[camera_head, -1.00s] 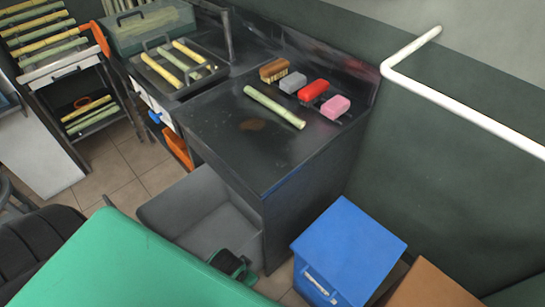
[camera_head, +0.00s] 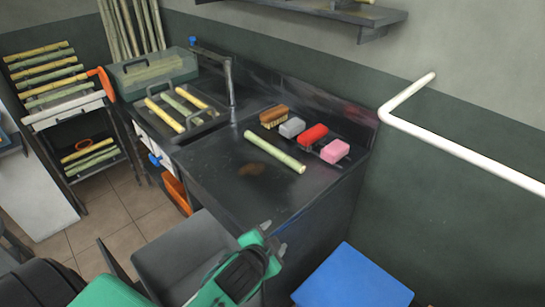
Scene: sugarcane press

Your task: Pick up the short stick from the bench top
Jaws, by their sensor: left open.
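The short stick (camera_head: 274,152), a pale green cane piece, lies alone on the dark bench top (camera_head: 215,170), slanting from upper left to lower right. My left gripper (camera_head: 275,240) is at the bottom middle, in front of the bench's near edge. Its grey fingers are apart and empty, and it is well short of the stick. My right gripper is not in view.
A brush (camera_head: 274,116), a grey sponge (camera_head: 292,127), a red block (camera_head: 313,134) and a pink sponge (camera_head: 335,151) sit behind the stick. A tray (camera_head: 180,112) of canes and a tap (camera_head: 229,82) stand left. A blue box (camera_head: 352,279) is at lower right.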

